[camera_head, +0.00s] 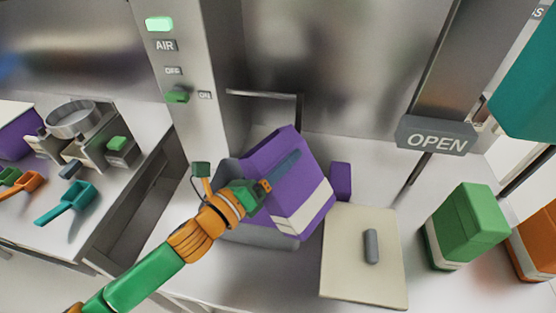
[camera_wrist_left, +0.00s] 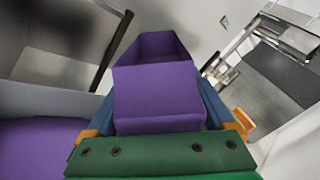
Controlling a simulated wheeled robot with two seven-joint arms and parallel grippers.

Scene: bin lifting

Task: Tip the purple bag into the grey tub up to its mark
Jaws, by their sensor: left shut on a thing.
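The purple bag (camera_head: 262,155), with a white band, is tilted over the grey tub (camera_head: 262,236), which it partly hides. My left gripper (camera_head: 283,170) is shut on the bag, with one finger along its near side. In the left wrist view the bag (camera_wrist_left: 158,95) is held between two blue fingers, its open mouth facing away. A grey wall of the tub (camera_wrist_left: 45,100) shows at the left, with a purple surface (camera_wrist_left: 40,148) below it that looks like contents. The tub's mark and its level are not visible. My right gripper is out of view.
A cream board (camera_head: 345,280) with a grey handle lies right of the tub. A green bag (camera_head: 470,225) and an orange bag (camera_head: 530,245) stand further right. A panel with a green switch (camera_head: 177,97) is behind. Scoops (camera_head: 68,200) and a metal bowl (camera_head: 72,120) are left.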

